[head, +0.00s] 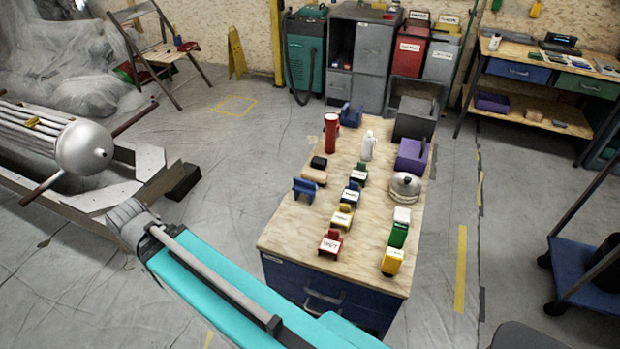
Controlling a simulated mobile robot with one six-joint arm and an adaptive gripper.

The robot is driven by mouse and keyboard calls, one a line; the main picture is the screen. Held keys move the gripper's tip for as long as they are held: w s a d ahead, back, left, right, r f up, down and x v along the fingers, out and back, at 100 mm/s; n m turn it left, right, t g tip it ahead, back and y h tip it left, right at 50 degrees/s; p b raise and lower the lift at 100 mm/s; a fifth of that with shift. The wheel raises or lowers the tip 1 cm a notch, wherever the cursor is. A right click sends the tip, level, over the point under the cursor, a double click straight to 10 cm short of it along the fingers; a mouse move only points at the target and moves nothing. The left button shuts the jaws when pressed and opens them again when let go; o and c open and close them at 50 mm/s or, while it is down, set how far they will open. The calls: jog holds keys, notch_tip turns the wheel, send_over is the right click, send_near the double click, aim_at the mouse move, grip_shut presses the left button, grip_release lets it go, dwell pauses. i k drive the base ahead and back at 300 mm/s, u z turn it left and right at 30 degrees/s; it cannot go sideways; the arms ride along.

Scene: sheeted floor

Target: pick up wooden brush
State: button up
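A small tan, wood-coloured block (314,177) lies near the left edge of the plywood-topped workbench (290,236). It looks like the wooden brush, but it is too small to be sure. A small black object (318,162) is right behind it, touching or very close. A blue bin stands in front of it and a red cylinder behind it.
The bench also holds a blue bin (304,190), a red cylinder (331,134), a white bottle (368,146), a kettle (405,186) and several small coloured bins. A metal tank (84,147) on a frame stands left. Sheeted floor between them is clear.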

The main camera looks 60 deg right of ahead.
aim_at(320, 177)
jog(key=u, duration=0.85)
jog(key=i, duration=1.15)
jog(key=z, duration=2.35)
